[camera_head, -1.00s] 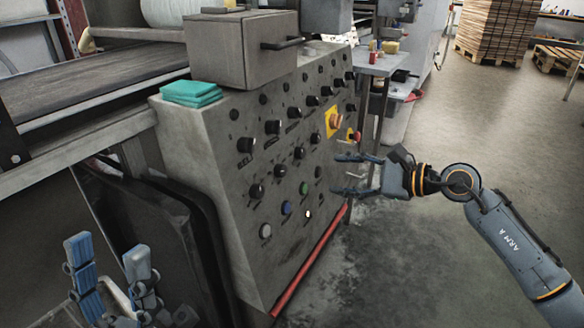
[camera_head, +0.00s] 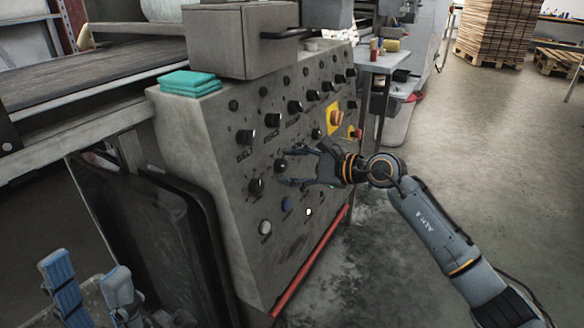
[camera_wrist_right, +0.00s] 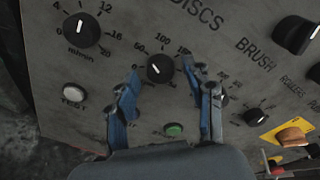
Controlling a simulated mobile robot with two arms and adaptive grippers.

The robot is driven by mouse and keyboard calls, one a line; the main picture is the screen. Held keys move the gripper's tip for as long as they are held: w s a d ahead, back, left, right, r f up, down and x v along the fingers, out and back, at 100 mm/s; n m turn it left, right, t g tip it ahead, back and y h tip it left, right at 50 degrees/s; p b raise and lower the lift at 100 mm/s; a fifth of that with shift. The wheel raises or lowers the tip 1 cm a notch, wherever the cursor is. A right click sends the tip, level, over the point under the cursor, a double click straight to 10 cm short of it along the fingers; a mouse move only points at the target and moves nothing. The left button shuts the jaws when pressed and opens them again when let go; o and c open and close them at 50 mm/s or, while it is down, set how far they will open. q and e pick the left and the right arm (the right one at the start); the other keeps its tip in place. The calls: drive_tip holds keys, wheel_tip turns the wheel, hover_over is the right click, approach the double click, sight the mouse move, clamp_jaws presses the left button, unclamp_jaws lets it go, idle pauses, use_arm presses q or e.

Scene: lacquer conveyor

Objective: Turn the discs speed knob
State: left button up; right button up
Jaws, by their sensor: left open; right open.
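The discs speed knob (camera_wrist_right: 160,68) is a small round black knob with a light mark. In the right wrist view it has a numbered dial around it and the word DISCS above. In the head view the knob (camera_head: 281,166) is on the sloped grey panel (camera_head: 240,245). My right gripper (camera_head: 287,168) is open in front of the panel. In the wrist view its two blue fingers lie one on each side of the knob; I cannot tell whether they touch it. My left gripper (camera_head: 86,267) is open and empty at the lower left, away from the panel.
A similar black knob (camera_wrist_right: 81,30), a white button (camera_wrist_right: 74,93) and a green button (camera_wrist_right: 174,129) are close by. A grey box (camera_head: 240,40) and teal cloths (camera_head: 190,83) rest on top of the panel.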

drive_tip(key=shift+c, duration=0.2)
clamp_jaws()
